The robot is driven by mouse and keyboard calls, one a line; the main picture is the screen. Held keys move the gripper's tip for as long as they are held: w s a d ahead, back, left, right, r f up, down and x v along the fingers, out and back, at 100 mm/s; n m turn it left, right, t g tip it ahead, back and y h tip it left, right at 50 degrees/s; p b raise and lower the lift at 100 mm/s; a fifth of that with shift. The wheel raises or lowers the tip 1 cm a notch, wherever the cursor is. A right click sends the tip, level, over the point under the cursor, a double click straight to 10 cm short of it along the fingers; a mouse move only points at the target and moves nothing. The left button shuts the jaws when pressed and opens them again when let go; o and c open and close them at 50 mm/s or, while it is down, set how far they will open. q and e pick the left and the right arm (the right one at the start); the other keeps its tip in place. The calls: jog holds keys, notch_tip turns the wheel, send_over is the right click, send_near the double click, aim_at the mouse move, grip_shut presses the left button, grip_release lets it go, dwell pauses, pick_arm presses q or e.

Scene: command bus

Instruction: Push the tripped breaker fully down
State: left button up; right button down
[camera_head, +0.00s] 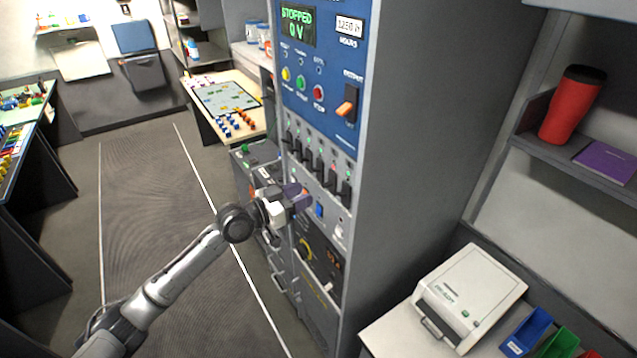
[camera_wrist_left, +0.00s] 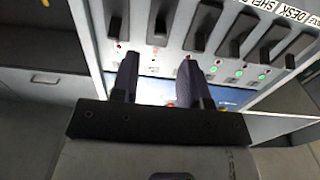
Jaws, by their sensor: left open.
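A row of black breaker handles (camera_head: 320,167) runs across the grey panel below the blue control panel. The handles (camera_wrist_left: 200,25) also line the top of the left wrist view, with small indicator lights beside them. Lights at the left of that row look red, and several to the right are green. I cannot tell for sure which handle is the tripped one. My left gripper (camera_head: 299,196) is open and appears just below the breaker row in the head view. In the left wrist view its two dark fingers (camera_wrist_left: 158,60) are apart with nothing between them. My right gripper is out of view.
A blue panel (camera_head: 325,85) reads STOPPED 0 V. An orange switch (camera_head: 346,106) sits on its right, and a blue switch (camera_head: 320,209) is close to my left gripper. A white case (camera_head: 470,290) stands on the counter at right. The floor aisle at left is clear.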

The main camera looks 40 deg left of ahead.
aim_at(322, 186)
pick_arm(q)
jog(key=shift+p+x, duration=0.6)
jog(key=shift+x, duration=2.3)
jog(key=shift+s, duration=0.1)
jog(key=shift+c, duration=0.3)
